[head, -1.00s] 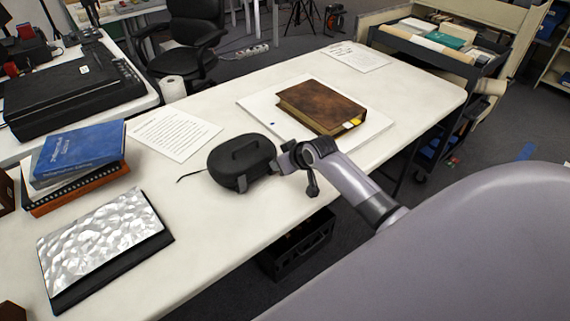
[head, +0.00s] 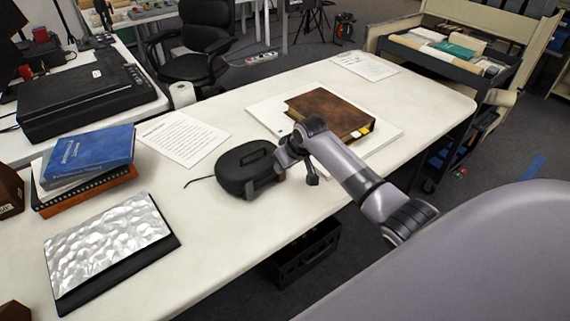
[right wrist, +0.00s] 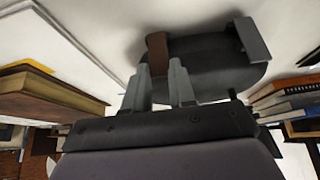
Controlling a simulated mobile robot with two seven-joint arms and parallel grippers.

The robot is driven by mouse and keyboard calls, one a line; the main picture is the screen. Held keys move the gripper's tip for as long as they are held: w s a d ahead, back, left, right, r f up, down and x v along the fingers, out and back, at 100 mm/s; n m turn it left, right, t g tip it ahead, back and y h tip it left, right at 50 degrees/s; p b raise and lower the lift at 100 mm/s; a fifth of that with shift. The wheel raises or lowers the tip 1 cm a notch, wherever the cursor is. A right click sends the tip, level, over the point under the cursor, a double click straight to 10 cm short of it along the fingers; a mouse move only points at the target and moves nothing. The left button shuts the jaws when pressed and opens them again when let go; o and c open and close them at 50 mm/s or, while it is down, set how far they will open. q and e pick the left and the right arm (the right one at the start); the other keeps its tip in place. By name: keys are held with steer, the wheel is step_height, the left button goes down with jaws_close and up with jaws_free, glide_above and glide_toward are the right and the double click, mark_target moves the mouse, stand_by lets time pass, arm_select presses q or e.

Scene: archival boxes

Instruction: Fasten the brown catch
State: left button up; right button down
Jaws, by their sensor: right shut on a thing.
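A dark, rounded case (head: 240,172) with a top handle lies on the white table, left of my right gripper (head: 279,163). The case also shows in the right wrist view (right wrist: 205,62). Its brown catch (right wrist: 158,50) is on the side facing my right gripper. The right fingers (right wrist: 160,76) stand on either side of the brown catch and are shut on it. A grey catch (right wrist: 251,40) sits further along the same case. I cannot tell whether the brown catch is latched. My left gripper is out of view.
A brown book (head: 328,112) lies on a white board behind my right arm. A printed sheet (head: 183,138), a stack of books (head: 88,160) and a silvery folder (head: 108,245) lie to the left. Table around the case's front is clear.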

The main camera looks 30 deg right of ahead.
steer(key=c, duration=0.9)
jaws_free()
steer(key=shift+a, duration=0.1)
steer(key=shift+v, duration=3.55)
steer(key=s+a+f+n+g, duration=0.1)
steer(key=s+a+f, duration=0.3)
steer(key=s, duration=0.4)
steer(key=s+a+f+n, duration=0.1)
steer(key=s+a+f, duration=0.35)
steer(key=s, duration=0.45)
steer(key=s+a+r+g, duration=0.1)
steer(key=s+r, duration=0.1)
steer(key=s, duration=0.6)
steer(key=s+a+r, duration=0.2)
steer(key=s, duration=0.6)
steer(key=w+a+f+t, duration=0.1)
steer(key=w+f+t, duration=0.1)
steer(key=f, duration=0.1)
steer(key=w+f+t+y, duration=0.1)
steer(key=w+f+t, duration=0.1)
steer(key=f, duration=0.1)
steer(key=w+a+f+t, duration=0.1)
steer(key=w+f+t, duration=0.1)
steer(key=f, duration=0.1)
steer(key=shift+w+a+f+t+y, duration=0.25)
steer(key=shift+a+f+t+y, duration=0.05)
steer(key=shift+y, duration=0.1)
